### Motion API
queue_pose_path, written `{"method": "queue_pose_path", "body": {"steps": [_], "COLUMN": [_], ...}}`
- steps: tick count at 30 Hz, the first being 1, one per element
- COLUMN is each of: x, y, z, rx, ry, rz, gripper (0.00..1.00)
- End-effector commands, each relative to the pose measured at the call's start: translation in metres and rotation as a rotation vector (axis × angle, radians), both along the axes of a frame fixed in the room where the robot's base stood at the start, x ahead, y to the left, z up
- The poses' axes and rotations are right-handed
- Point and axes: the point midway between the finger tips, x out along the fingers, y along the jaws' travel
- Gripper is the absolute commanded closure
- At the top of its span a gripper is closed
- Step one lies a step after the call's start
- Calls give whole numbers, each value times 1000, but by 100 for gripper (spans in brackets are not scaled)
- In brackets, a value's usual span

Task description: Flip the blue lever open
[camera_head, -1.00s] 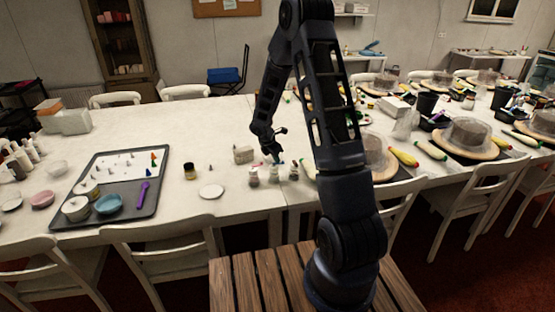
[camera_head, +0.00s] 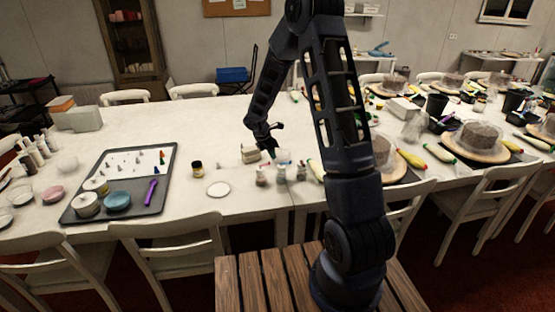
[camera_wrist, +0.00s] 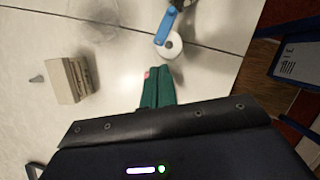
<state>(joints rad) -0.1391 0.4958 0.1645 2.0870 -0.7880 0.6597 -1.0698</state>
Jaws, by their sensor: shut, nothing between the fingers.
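In the wrist view, the blue lever (camera_wrist: 165,25) is a short bar that meets a white round piece (camera_wrist: 172,46) with a dark centre. The rest of its holder is cut off by the top edge. My gripper (camera_wrist: 158,70) shows two green fingers pressed together, with nothing between them. In the picture its tips lie just below the white piece and the lever's lower end, with a small gap. I cannot tell their height difference. In the head view, my gripper (camera_head: 271,153) is low over the table beside small jars; the lever is too small to make out clearly.
A beige block (camera_wrist: 70,80) lies left of my fingers, with a small grey cone beside it. Small jars (camera_head: 261,175) and a white disc (camera_head: 218,189) stand near the front table edge. A dark tray (camera_head: 160,198) is farther left. Chairs line the front.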

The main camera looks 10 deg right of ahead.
Motion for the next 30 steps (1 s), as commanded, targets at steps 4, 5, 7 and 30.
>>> {"method": "queue_pose_path", "body": {"steps": [4,5,7,30], "x": [-2,-3,-4,-12], "y": [11,12,16,17], "z": [27,32,41,74], "rx": [0,1,0,9], "ry": [-2,-3,-1,-21], "rz": [1,1,1,-46], "gripper": [100,100,100,100]}}
